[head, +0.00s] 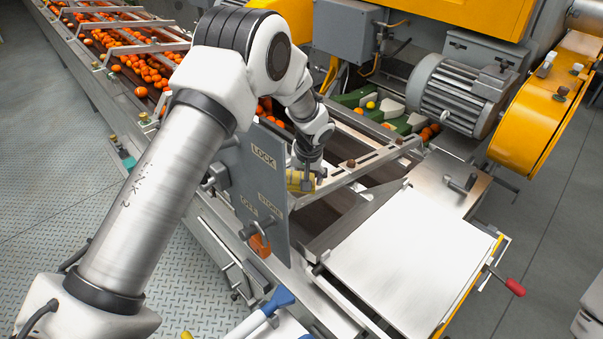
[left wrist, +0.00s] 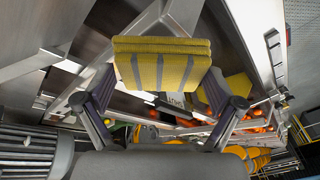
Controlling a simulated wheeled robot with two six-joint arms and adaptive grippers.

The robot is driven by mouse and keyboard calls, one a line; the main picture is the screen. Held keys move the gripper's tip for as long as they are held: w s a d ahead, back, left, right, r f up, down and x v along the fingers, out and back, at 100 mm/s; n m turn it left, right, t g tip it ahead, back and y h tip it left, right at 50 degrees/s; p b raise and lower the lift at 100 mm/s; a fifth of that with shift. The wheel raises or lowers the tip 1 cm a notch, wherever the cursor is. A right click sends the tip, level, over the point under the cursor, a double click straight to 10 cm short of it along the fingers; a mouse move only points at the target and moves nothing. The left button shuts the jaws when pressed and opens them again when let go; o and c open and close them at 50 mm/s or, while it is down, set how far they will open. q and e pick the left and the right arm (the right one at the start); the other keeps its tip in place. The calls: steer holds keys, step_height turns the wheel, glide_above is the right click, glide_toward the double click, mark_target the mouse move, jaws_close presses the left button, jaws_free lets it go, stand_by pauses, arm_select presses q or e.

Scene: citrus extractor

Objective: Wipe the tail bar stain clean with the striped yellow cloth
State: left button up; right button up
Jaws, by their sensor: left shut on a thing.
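The striped yellow cloth (head: 294,181) is a folded pad in my left gripper (head: 307,178), low over the conveyor's end. In the left wrist view the cloth (left wrist: 162,66), yellow with grey stripes, sits at the fingertips of my left gripper (left wrist: 160,98), which is shut on it. A pale metal bar (head: 362,168), apparently the tail bar, crosses the belt end just right of the cloth. I cannot tell whether the cloth touches it. I cannot make out the stain. My right gripper is not in view.
A grey upright panel marked LOCK (head: 262,195) stands close left of the gripper. A white flat cover (head: 408,255) lies to the front right. A grey motor (head: 462,95) stands behind, and oranges (head: 150,68) fill the conveyor at back left.

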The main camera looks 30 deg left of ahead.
arm_select(q)
steer(key=shift+w+a+f, duration=0.1)
steer(key=shift+a, duration=0.05)
stand_by(0.4)
steer(key=shift+s+f+b, duration=0.25)
steer(key=shift+f+b, duration=0.7)
steer(key=shift+f, duration=0.05)
